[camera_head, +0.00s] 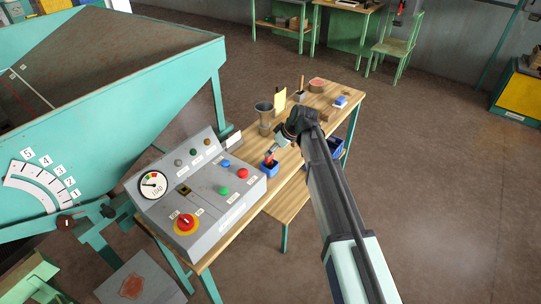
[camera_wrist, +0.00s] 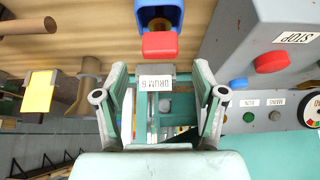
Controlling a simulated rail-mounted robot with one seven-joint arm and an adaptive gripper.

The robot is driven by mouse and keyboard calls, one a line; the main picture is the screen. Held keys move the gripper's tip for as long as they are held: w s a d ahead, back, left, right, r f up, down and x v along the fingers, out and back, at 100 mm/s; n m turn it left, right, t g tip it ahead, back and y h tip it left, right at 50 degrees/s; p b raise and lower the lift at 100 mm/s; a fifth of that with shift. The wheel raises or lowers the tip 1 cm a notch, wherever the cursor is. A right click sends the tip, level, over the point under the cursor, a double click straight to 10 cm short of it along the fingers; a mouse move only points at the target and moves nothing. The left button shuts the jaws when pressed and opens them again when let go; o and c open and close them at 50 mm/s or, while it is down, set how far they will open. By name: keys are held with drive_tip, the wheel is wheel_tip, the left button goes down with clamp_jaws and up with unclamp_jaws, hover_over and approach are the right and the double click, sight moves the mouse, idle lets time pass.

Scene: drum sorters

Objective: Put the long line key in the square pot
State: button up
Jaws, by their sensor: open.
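A small blue square pot (camera_head: 269,171) stands on the wooden table beside the grey control panel. It also shows at the top of the wrist view (camera_wrist: 175,15). A red block-shaped end (camera_wrist: 160,44) of an object, apparently the long line key, shows at the pot's near rim; it also shows over the pot in the head view (camera_head: 269,158).
The grey control panel (camera_head: 205,190) with buttons stands close by. A metal cup (camera_head: 265,117), a yellow card (camera_head: 280,100) and small items stand farther along the table (camera_head: 315,108). A "DRUM 6" label (camera_wrist: 156,82) shows between my fingers. The teal drum machine (camera_head: 190,75) is left.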

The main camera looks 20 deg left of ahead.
drive_tip(key=b+v, duration=0.1)
drive_tip(key=v, duration=0.6)
drive_tip(key=s+d+f+m+g+h, duration=0.1)
drive_tip(key=s+d+f+m, duration=0.2)
drive_tip(key=s+d+f, duration=0.65)
drive_tip(key=s+d+f+m+g+h, duration=0.1)
drive_tip(key=s+d+f+m+h, duration=0.15)
drive_tip(key=d+f, duration=0.8)
drive_tip(key=s+d+f+m+g+h, duration=0.15)
drive_tip(key=s+d+f, duration=0.4)
drive_tip(key=f, duration=0.95)
drive_tip(key=s+d+f+m+g, duration=0.1)
drive_tip(key=s+d, duration=0.4)
drive_tip(key=s, duration=0.6)
drive_tip(key=s+d+f+m+g, duration=0.2)
drive_tip(key=s+d+f+m, duration=0.2)
drive_tip(key=s, duration=0.8)
drive_tip(key=s+d+f+m+g, duration=0.2)
drive_tip(key=s+d+f, duration=0.3)
drive_tip(key=s, duration=0.6)
drive_tip(key=shift+s+d+f+m+h, duration=0.3)
drive_tip(key=shift+d+f+h, duration=0.1)
drive_tip(key=shift+f, duration=0.35)
drive_tip(key=shift+o, duration=0.2)
